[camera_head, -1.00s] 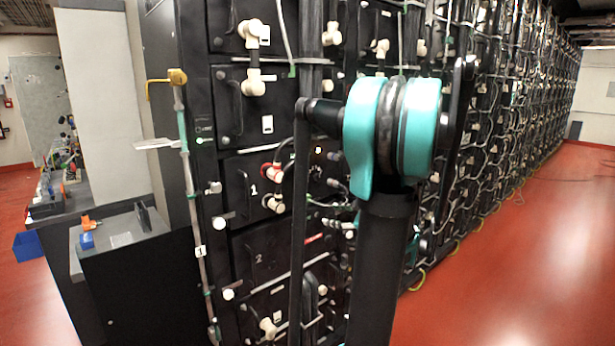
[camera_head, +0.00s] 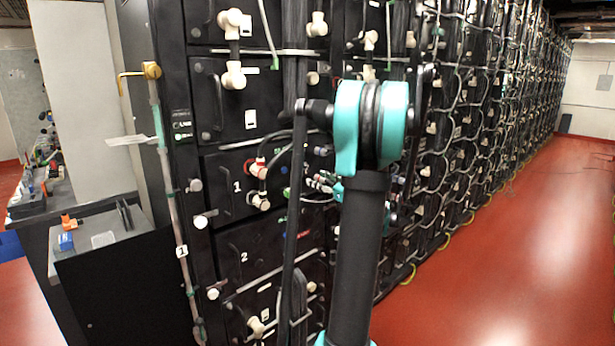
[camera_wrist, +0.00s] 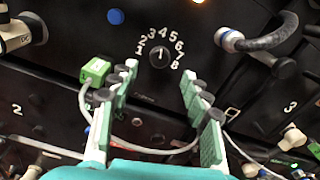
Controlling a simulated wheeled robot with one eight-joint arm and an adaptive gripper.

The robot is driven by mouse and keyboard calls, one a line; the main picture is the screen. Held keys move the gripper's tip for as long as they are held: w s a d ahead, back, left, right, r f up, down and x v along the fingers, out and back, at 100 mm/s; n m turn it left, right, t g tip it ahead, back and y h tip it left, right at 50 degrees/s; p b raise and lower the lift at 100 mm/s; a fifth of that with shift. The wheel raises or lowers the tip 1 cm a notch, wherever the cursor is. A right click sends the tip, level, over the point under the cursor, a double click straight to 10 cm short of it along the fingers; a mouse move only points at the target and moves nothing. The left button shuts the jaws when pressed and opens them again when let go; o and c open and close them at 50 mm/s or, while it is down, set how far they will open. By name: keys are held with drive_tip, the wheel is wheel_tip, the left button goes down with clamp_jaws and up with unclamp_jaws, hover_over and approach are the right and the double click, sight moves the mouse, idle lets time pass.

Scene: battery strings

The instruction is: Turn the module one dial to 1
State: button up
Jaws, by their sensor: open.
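The dial (camera_wrist: 159,56) is a round black knob on a dark panel in the wrist view, ringed by white numbers 1 to 8. Its white mark points roughly up, near 3 and 4; the exact setting is hard to tell. My gripper (camera_wrist: 160,78) is open and empty, its green-and-white fingers below the dial on either side. No contact with the dial shows. In the head view, the module marked 1 (camera_head: 228,187) is on the front of the black rack. My arm partly blocks that area, and I cannot make out the dial there.
In the wrist view, a green connector (camera_wrist: 95,71) with a grey cable sits beside the left finger, and a black hose (camera_wrist: 262,43) is at upper right. A vertical black bundle (camera_head: 294,200) runs down the rack front. Red floor (camera_head: 510,250) is clear at right.

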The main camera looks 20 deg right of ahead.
sight(306, 174)
drive_tip(key=shift+x, duration=3.2)
clamp_jaws()
